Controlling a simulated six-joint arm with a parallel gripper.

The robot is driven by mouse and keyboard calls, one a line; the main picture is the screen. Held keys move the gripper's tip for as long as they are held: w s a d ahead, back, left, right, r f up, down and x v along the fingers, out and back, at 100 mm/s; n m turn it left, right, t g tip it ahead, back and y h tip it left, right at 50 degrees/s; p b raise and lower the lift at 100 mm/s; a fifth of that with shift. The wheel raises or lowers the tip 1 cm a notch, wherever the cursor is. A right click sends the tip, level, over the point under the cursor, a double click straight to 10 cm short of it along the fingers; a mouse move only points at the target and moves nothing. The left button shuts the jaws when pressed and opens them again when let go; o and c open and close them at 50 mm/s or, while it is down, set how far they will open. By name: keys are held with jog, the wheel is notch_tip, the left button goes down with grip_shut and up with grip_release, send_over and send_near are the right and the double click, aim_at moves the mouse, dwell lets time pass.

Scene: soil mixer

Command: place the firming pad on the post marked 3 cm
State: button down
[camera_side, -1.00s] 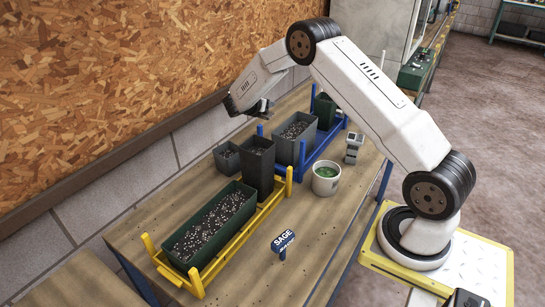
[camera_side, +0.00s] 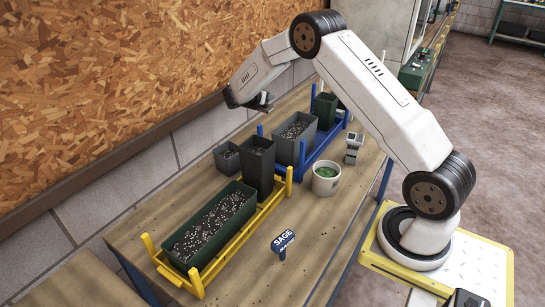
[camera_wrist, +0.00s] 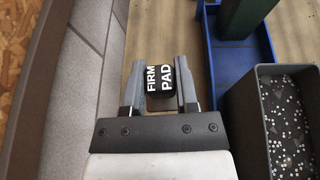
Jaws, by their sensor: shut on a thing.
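The firming pad, a dark block with white letters reading "FIRM PAD" (camera_wrist: 161,80), sits between the two grey fingers of my gripper (camera_wrist: 160,90) in the wrist view. The fingers are shut on its sides. In the side view my gripper (camera_side: 262,101) is in the air near the wall, above the far part of the bench and the grey containers. The pad is only a small dark shape there. No post with a readable 3 cm mark shows in either view.
A blue rack (camera_side: 328,144) holds a grey soil trough (camera_side: 296,132). A yellow rack (camera_side: 243,236) holds a green soil trough (camera_side: 211,226) and a tall dark pot (camera_side: 258,168). A white tub (camera_side: 326,182), small grey item (camera_side: 353,147) and SAGE sign (camera_side: 283,243) stand right.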

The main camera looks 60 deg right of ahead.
notch_tip(320, 180, up, 12)
jog(key=m+g+y, duration=0.1)
jog(key=m+g, duration=0.4)
jog(key=g, duration=0.1)
send_over(355, 137)
jog(key=shift+d+f, duration=0.1)
jog(key=shift+f, duration=2.75)
jog(key=shift+f, duration=0.1)
jog(key=shift+f, duration=2.1)
jog(key=shift+f, duration=0.1)
jog(key=shift+f, duration=1.7)
jog(key=shift+f, duration=0.15)
